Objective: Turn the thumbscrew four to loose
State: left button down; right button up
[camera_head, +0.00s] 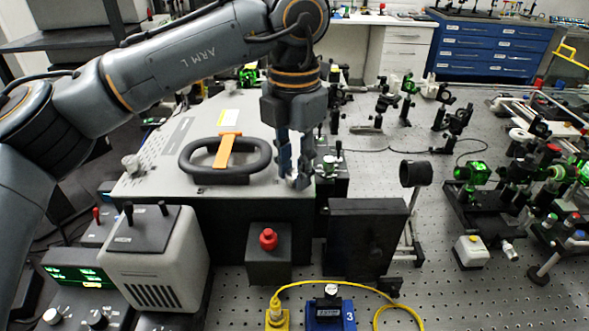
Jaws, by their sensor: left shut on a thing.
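A pale spectrometer cover (150,185) with a black ring-shaped handle (185,160) and an orange strap (226,150) lies on a dark housing. One thumbscrew, a grey knob (131,162), shows at the cover's front left corner. My left gripper (298,182) comes down from above to the cover's front right corner, with its fingers close together. It is shut on a thumbscrew there, which the fingers almost wholly hide. I cannot read any number on the thumbscrews or tell how far the held one is turned. My right gripper is out of view.
In front of the cover stand a dark box with a red knob (268,240), a black upright panel (365,240) and a grey vented unit (155,265). A yellow cable (340,284) curves below. Optical mounts fill the right of the perforated bench (440,295).

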aim_at(294, 173)
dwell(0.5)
pick_arm(q)
jog(key=c, duration=1.1)
grip_release()
jog(key=shift+o, duration=0.2)
notch_tip(294, 173, up, 12)
